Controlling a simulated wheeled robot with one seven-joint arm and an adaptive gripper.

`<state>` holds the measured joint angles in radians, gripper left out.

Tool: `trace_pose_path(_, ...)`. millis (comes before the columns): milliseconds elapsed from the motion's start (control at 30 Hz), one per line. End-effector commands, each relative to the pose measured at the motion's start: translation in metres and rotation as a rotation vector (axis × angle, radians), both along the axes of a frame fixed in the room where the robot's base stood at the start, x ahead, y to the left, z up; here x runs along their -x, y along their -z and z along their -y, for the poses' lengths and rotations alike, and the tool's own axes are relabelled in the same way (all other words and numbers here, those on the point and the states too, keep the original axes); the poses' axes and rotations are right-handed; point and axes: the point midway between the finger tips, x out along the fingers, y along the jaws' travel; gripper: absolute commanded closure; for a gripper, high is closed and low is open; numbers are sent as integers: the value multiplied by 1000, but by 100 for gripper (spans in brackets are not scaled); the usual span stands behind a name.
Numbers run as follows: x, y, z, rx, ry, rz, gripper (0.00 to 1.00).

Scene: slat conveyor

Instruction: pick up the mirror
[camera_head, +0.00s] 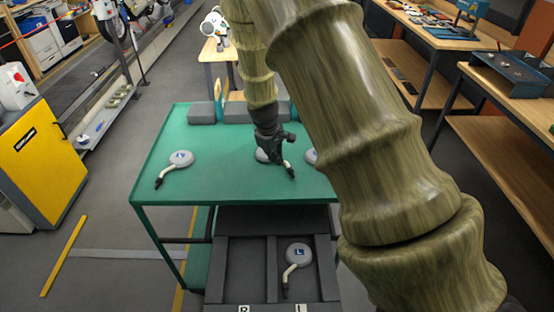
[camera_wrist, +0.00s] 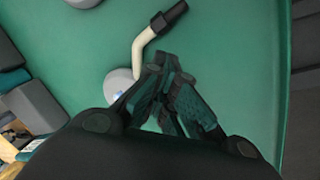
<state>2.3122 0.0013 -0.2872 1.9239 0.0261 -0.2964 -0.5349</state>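Mirrors with a round grey head, a bent cream stalk and a black end lie on the green table. One mirror (camera_head: 262,156) is at my gripper (camera_head: 277,158), partly hidden by it. Its stalk and head also show in the wrist view (camera_wrist: 142,48). Another mirror (camera_head: 181,158) lies at the left of the table, and one (camera_head: 310,156) is mostly hidden by my arm. In the wrist view my gripper's fingertips (camera_wrist: 167,64) come together beside the stalk. I see nothing clearly held between them.
The green table (camera_head: 225,185) has grey blocks (camera_head: 202,112) along its back edge. A yellow cabinet (camera_head: 40,160) stands left. Workbenches (camera_head: 510,80) stand right. Bare table lies between the left mirror and my gripper.

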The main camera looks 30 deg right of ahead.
Motion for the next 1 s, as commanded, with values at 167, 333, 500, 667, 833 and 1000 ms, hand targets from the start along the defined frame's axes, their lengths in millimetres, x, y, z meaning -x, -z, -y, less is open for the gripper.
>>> trace_pose_path(167,28,-2,-33,1,-1,2,100)
trace_pose_path(333,53,-6,-61,2,-1,3,100)
trace_pose_path(500,71,-10,-81,2,-1,3,100)
trace_pose_path(667,80,-12,-93,0,-1,2,100)
trace_pose_path(833,84,-13,-97,2,0,2,100)
trace_pose_path(1000,85,-14,-97,1,0,2,100)
